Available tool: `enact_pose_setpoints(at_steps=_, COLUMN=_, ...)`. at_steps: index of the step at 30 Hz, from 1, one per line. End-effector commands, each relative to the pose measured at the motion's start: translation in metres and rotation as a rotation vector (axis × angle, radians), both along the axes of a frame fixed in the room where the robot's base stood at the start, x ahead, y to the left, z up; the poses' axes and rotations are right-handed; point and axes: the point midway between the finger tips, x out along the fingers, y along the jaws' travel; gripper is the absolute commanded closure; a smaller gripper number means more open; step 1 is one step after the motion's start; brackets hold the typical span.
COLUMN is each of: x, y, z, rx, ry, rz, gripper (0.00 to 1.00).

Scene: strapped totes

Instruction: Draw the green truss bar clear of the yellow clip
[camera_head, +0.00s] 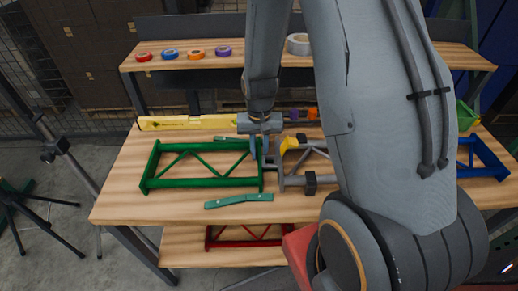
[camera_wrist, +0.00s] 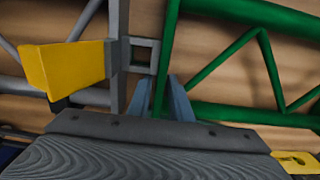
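The green truss bar (camera_head: 200,182) lies flat on the wooden bench, a frame with slanting braces; it also shows in the wrist view (camera_wrist: 225,55). The yellow clip (camera_head: 289,144) sits on the grey frame to its right, and is at the left in the wrist view (camera_wrist: 65,68). Grey metal with a square opening lies between the clip and the green end post. My gripper (camera_head: 260,150) points down at that end post. Its blue-grey fingers (camera_wrist: 160,100) stand on both sides of the post, which fills the gap between them. Their tips are partly hidden.
The grey frame (camera_head: 296,181) lies right against the green one. A loose green strip (camera_head: 239,201) lies in front, a yellow level (camera_head: 185,122) behind. A blue frame (camera_head: 483,160) is at the right. A back shelf (camera_head: 230,60) holds tape rolls. Bare bench lies left of the green frame.

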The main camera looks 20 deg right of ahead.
Motion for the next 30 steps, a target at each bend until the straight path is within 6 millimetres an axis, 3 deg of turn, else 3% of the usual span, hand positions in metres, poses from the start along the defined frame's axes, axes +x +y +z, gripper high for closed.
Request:
enact_pose_setpoints(at_steps=3, x=0.0001, y=0.0, z=0.0002, rx=0.0, ry=0.0, rz=0.0, gripper=0.81)
enact_pose_setpoints(at_steps=7, x=0.0, y=0.0, z=0.0003, rx=0.0, ry=0.0, rz=0.0, gripper=1.0)
enact_pose_setpoints(at_steps=30, x=-0.0001, y=0.0, z=0.0006, rx=0.0, ry=0.0, rz=0.0, gripper=1.0)
